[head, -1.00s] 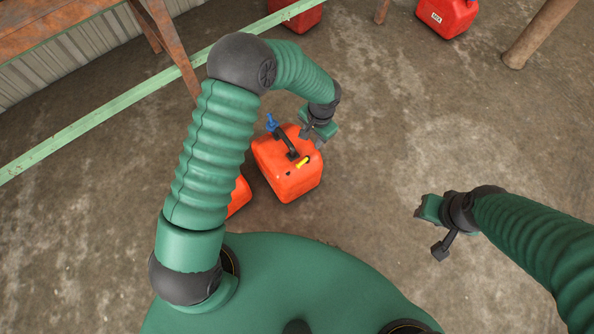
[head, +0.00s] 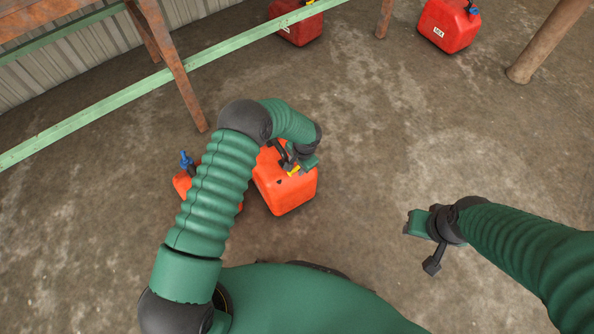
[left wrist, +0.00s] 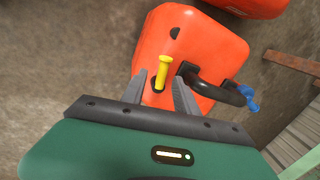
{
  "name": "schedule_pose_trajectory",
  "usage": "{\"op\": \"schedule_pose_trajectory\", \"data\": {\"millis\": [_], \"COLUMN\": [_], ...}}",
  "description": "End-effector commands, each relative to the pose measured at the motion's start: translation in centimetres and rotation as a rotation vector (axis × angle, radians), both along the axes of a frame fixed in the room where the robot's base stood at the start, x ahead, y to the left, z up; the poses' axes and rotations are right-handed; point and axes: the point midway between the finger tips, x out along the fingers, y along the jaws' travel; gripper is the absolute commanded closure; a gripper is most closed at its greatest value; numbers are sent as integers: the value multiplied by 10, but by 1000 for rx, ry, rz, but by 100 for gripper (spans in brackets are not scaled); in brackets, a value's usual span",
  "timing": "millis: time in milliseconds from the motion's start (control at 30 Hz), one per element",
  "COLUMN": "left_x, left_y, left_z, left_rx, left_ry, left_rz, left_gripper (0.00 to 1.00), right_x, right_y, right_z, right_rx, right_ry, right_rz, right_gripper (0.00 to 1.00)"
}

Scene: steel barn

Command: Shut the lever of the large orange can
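The large orange can (head: 290,198) stands on the floor in front of my base, partly behind my left arm. Its yellow lever (left wrist: 163,70) shows in the left wrist view and sticks up from the can's top. A black handle (left wrist: 222,90) and a blue spout cap (left wrist: 249,97) lie to the right of the lever. My left gripper (left wrist: 161,84) is open, with one finger on each side of the lever in that view; I cannot tell whether they touch it. In the head view, my left gripper (head: 302,164) is over the can's top. My right gripper (head: 424,238) hangs away from the can; its opening is unclear.
A smaller-looking orange can (head: 184,184) with a blue cap stands left, partly behind my left arm. Red cans (head: 296,27) and (head: 449,26) stand farther back.

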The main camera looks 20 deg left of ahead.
Motion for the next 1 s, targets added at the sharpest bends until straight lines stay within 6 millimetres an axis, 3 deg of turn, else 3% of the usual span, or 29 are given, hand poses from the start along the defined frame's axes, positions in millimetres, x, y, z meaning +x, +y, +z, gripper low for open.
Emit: {"op": "schedule_pose_trajectory", "data": {"millis": [100,400,667,1000], "left_x": [2,2,2,1], "left_y": [3,2,2,4], "left_z": [-14,-15,-15,-13], "left_rx": [1,4,2,5], "left_ry": [-1,-1,0,3], "left_rz": [1,0,0,-34], "left_gripper": [64,64,98,100], "right_x": [0,0,0,0], "right_y": [0,0,0,0], "right_z": [-7,-7,-7,-1], "right_rx": [0,0,0,0], "right_ry": [0,-1,-1,0], "right_rz": [1,1,1,1], "right_gripper": [64,64,64,64]}}
